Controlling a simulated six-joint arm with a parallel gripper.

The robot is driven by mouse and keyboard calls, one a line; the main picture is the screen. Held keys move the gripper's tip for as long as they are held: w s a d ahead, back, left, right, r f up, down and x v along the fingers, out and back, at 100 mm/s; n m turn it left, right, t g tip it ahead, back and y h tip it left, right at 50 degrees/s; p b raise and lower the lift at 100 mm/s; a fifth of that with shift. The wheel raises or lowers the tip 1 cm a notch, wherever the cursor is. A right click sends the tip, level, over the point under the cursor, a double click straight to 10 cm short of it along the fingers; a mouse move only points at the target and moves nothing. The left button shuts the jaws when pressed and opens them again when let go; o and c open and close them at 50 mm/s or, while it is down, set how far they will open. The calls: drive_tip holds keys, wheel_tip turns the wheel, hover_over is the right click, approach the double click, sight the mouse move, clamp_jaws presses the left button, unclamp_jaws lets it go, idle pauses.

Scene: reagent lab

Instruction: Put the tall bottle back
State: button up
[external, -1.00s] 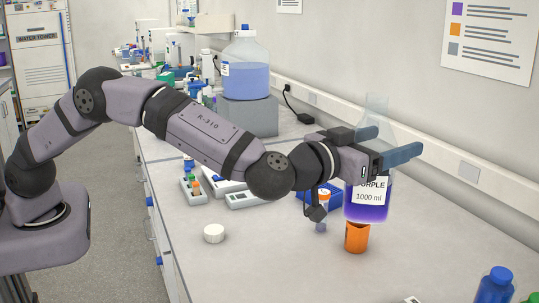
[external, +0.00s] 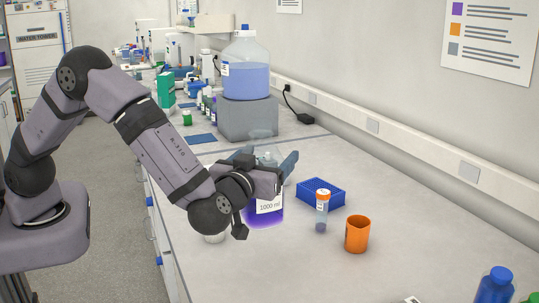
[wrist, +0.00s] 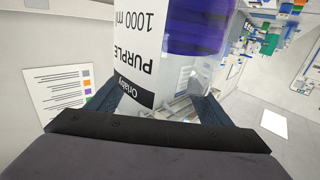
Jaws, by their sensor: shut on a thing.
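The tall bottle (external: 268,215) is clear glass with purple liquid and a white label reading "1000 ml". My gripper (external: 268,165) is shut on it around its upper part and holds it upright, partly hiding its neck. In the external view I cannot tell whether its base touches the bench. In the wrist view the bottle (wrist: 190,35) fills the space between the fingers, with its label reading "PURPLE" upside down.
An orange cup (external: 357,234), a small orange-capped vial (external: 322,212) and a blue rack (external: 321,192) stand to the right. A grey block (external: 248,118) with a large blue-liquid carboy (external: 246,68) stands behind. Blue mats lie farther back.

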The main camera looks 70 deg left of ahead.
drive_tip(key=shift+f+p, duration=1.5)
drive_tip(key=shift+f, duration=3.5)
drive_tip(key=shift+f, duration=0.15)
drive_tip(key=o, duration=1.6)
